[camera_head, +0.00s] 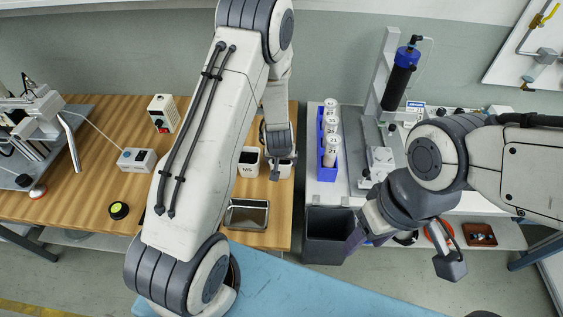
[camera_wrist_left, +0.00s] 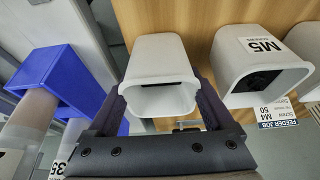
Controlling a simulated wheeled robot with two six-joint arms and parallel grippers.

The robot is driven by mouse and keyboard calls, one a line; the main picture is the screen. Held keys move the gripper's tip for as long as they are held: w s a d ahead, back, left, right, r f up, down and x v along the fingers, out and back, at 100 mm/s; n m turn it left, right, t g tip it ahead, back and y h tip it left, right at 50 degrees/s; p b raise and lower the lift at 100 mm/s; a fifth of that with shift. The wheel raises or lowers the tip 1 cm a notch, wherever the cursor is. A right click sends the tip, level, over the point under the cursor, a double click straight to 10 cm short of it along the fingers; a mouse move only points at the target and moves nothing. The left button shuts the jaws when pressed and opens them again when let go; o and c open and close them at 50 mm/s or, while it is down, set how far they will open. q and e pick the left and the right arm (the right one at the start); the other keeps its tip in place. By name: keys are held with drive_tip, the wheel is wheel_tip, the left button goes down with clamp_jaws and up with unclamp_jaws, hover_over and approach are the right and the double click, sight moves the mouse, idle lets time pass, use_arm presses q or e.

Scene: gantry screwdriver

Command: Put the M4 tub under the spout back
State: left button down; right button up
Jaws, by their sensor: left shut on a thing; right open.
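My left gripper (camera_head: 279,163) is shut on a white tub (camera_head: 286,171) near the right end of the wooden bench. In the left wrist view the tub (camera_wrist_left: 160,76) sits between the two dark fingers, its open mouth toward the camera; no label shows on it. I cannot tell whether it touches the bench. A second white tub marked M5 (camera_head: 248,157) stands just left of it; it also shows in the left wrist view (camera_wrist_left: 226,62). The spout cannot be made out. My right gripper (camera_head: 366,238) is open and empty near the dark bin.
A feeder job card reading M4, 50 (camera_wrist_left: 277,113) lies by the M5 tub. A metal tray (camera_head: 247,228) is at the bench front. A blue rack with numbered tubes (camera_head: 322,172) stands on the white bench across a gap. A dark bin (camera_head: 327,252) is below.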

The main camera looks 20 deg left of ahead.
use_arm(q)
drive_tip(key=shift+f, duration=0.1)
unclamp_jaws()
